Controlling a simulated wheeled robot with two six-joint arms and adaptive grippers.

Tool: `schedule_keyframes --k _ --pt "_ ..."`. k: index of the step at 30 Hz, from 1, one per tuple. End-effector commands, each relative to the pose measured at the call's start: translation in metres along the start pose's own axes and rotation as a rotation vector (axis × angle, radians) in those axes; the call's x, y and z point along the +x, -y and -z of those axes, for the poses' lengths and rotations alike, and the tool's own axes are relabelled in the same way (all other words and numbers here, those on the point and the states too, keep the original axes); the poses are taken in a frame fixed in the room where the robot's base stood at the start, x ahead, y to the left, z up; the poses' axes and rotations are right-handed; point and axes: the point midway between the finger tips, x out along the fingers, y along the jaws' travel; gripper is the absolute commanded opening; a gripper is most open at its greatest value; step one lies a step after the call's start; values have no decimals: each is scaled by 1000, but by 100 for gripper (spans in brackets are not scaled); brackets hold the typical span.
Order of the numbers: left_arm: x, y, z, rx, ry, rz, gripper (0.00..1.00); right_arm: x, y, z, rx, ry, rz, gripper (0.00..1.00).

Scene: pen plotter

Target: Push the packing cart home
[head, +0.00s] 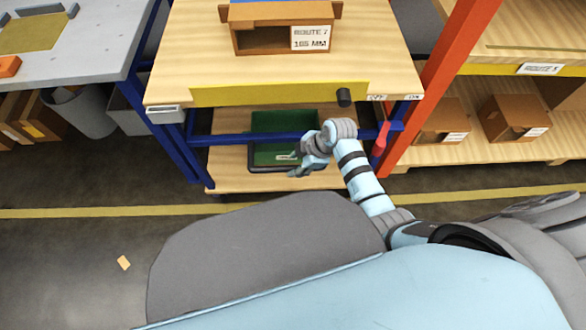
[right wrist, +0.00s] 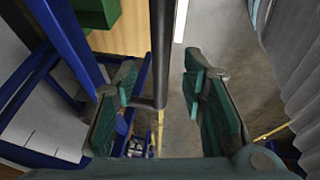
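What appears to be the packing cart has a pale wooden top (head: 200,60), blue legs and a wooden lower shelf (head: 228,165). A blue bar (head: 240,138) crosses its near side below the top. My right gripper (head: 300,163) is in front of the lower shelf, near this bar. In the right wrist view my right gripper (right wrist: 158,110) is open, its two fingers wide apart. A dark bar (right wrist: 162,50) runs into the gap between them; I cannot tell whether either finger touches it. My left gripper is not in view.
A green bin (head: 285,122) sits on the lower shelf. A brown box (head: 262,40) labelled ROUTE 7 stands on the top. An orange post (head: 440,75) and shelving stand right, a grey table (head: 95,50) left. Floor at front left is mostly clear, beyond a small tan scrap (head: 124,263).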

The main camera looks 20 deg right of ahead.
Motion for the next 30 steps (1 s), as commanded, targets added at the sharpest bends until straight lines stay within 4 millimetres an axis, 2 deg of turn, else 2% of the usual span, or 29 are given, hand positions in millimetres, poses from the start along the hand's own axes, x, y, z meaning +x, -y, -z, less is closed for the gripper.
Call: schedule_keyframes --k 1,4,14,22,30 --pt "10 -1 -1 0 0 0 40 14 1 -2 1 -1 2 38" --pt "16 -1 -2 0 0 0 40 27 1 -1 1 -1 1 38" --pt "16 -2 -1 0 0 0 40 31 0 0 0 1 0 38" --pt "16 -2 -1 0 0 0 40 31 0 0 1 1 0 0" --pt "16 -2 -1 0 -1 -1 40 31 0 0 1 1 0 0"
